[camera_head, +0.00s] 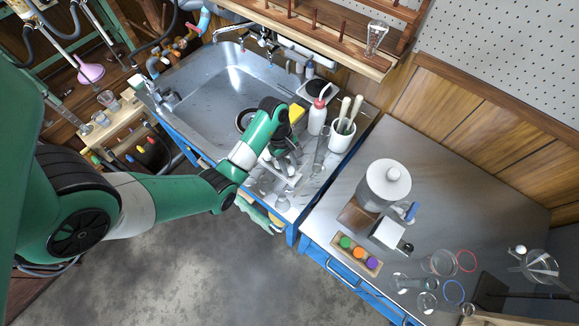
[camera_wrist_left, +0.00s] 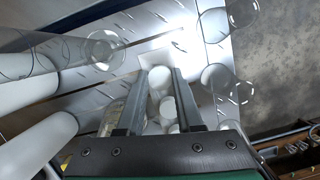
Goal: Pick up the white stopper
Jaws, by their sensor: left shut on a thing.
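My left gripper (camera_head: 286,179) is over the metal drainboard at the right of the sink, among clear glassware. In the left wrist view its two dark fingers (camera_wrist_left: 158,76) are shut on a pale white cylindrical piece, the white stopper (camera_wrist_left: 157,84). Another pale round piece (camera_wrist_left: 168,108) shows just below it between the fingers. In the head view the stopper is too small and hidden by the gripper to make out. My right gripper is not in view.
Close by stand a tall glass cylinder (camera_head: 321,150), a white wash bottle (camera_head: 318,115) and a white pot (camera_head: 342,135) of tools. The sink (camera_head: 215,85) lies left.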

